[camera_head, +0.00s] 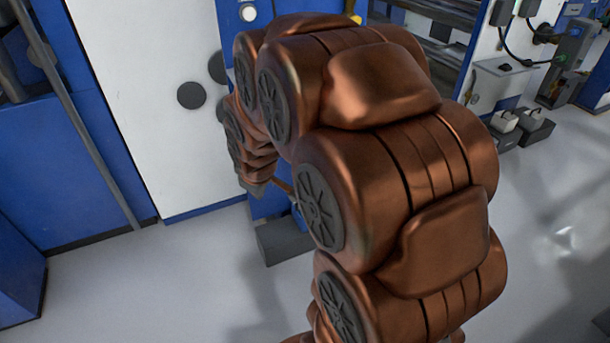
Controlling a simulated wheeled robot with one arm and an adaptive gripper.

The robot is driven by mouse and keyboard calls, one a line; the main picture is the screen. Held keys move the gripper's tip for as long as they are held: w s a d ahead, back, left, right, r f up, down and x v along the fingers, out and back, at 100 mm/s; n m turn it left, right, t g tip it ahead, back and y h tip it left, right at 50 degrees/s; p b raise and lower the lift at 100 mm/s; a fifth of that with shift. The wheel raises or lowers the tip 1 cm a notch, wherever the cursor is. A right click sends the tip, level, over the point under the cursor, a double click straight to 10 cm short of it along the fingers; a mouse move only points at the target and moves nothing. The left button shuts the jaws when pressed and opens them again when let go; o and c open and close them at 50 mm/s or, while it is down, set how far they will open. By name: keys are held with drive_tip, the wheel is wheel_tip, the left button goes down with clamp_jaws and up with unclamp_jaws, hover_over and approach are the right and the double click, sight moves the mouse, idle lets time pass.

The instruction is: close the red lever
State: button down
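No red lever can be made out in the head view. My copper-coloured arm fills the middle of the picture and hides much of the machine behind it. The arm bends over at the top, and its far end points down close to the blue and white machine front. My gripper's fingers cannot be made out, so I cannot tell what they touch. A small thin orange-brown piece (283,187) shows between the arm links; I cannot tell what it is.
A white panel (140,110) with dark round discs (191,95) stands left of my arm. Blue machine cabinets (60,160) with a slanted grey bar (85,115) are at far left. A dark grey block (283,243) sits low behind the arm. Open grey floor (550,210) lies right.

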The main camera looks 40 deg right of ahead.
drive_tip(key=w+d+f+n+t+h+b, duration=0.2)
drive_tip(key=w+d+f+n+t+b, duration=0.35)
drive_tip(key=w+d+f+b, duration=0.8)
drive_tip(key=d+f+n+t+h+b, duration=0.2)
drive_tip(key=d+f+n+t+b, duration=0.2)
drive_tip(key=d+f, duration=1)
drive_tip(key=d+t+b, duration=0.2)
drive_tip(key=d+b, duration=0.1)
drive_tip(key=b, duration=0.1)
drive_tip(key=shift+w+f+t+h+b, duration=0.15)
drive_tip(key=shift+w+t+h+b, duration=0.15)
drive_tip(key=shift+w+t, duration=0.1)
drive_tip(key=shift+w, duration=0.1)
drive_tip(key=w+d+b, duration=0.3)
drive_tip(key=w+d, duration=0.4)
drive_tip(key=w, duration=0.1)
drive_tip(key=shift+w+d+b, duration=0.3)
drive_tip(key=shift+b, duration=0.1)
